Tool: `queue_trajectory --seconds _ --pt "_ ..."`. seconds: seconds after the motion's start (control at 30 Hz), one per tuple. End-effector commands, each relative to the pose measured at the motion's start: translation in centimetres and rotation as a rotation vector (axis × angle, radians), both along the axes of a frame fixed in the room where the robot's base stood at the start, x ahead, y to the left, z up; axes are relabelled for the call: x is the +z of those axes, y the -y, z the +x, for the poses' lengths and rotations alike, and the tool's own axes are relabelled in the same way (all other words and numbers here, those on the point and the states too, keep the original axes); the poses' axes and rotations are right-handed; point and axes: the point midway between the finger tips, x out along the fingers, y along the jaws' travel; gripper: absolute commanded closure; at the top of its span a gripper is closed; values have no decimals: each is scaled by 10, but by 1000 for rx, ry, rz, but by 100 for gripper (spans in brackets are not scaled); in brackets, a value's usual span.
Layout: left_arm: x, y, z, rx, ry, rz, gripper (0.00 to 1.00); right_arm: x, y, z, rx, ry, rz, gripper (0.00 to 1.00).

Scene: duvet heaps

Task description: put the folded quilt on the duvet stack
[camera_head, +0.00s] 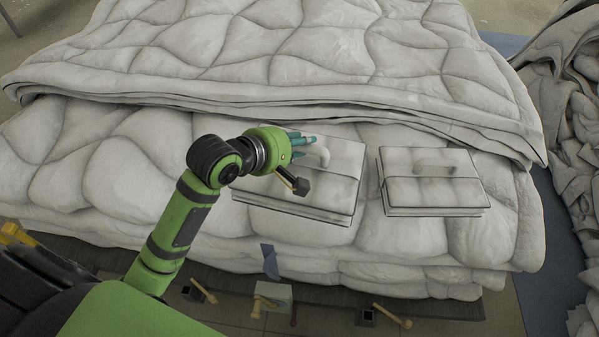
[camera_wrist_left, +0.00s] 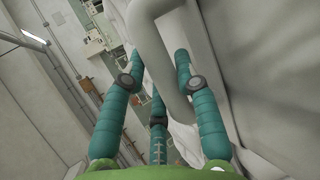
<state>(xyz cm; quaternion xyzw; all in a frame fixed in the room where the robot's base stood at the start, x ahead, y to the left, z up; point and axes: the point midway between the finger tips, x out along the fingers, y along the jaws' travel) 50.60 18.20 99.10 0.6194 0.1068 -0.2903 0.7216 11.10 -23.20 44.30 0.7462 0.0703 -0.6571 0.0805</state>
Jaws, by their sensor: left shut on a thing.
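A white folded quilt (camera_head: 341,161) with a loop handle is at the front of the duvet stack (camera_head: 300,40), left of a second one. It overlaps the lower duvet layers; I cannot tell if it rests on them or hangs just above. My left gripper (camera_head: 306,146) is shut on its handle from the left. In the left wrist view the teal fingers (camera_wrist_left: 160,78) close around the pale handle (camera_wrist_left: 157,45). My arm hides the quilt's left part. The second folded quilt (camera_head: 435,190), also with a handle, lies to the right. My right gripper is not in view.
The large quilted duvets fill the middle and back. A dark low platform (camera_head: 440,306) edges the front, with several wooden-handled tools (camera_head: 392,316) nearby. Another heap of crumpled duvets (camera_head: 575,110) stands at the right, past a blue mat (camera_head: 560,250).

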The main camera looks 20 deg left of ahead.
Motion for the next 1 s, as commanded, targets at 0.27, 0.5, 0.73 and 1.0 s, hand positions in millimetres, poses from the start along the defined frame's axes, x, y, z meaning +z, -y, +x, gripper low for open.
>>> queue_trajectory --seconds 0.27,0.5,0.73,1.0 --pt "-6 -5 26 136 3 4 100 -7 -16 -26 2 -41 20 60" --pt "-35 -48 51 143 -2 6 100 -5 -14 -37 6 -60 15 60" --pt "-61 -86 76 140 1 2 100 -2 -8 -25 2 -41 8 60" --pt "-78 -99 84 138 1 -2 100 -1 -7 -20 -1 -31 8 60"
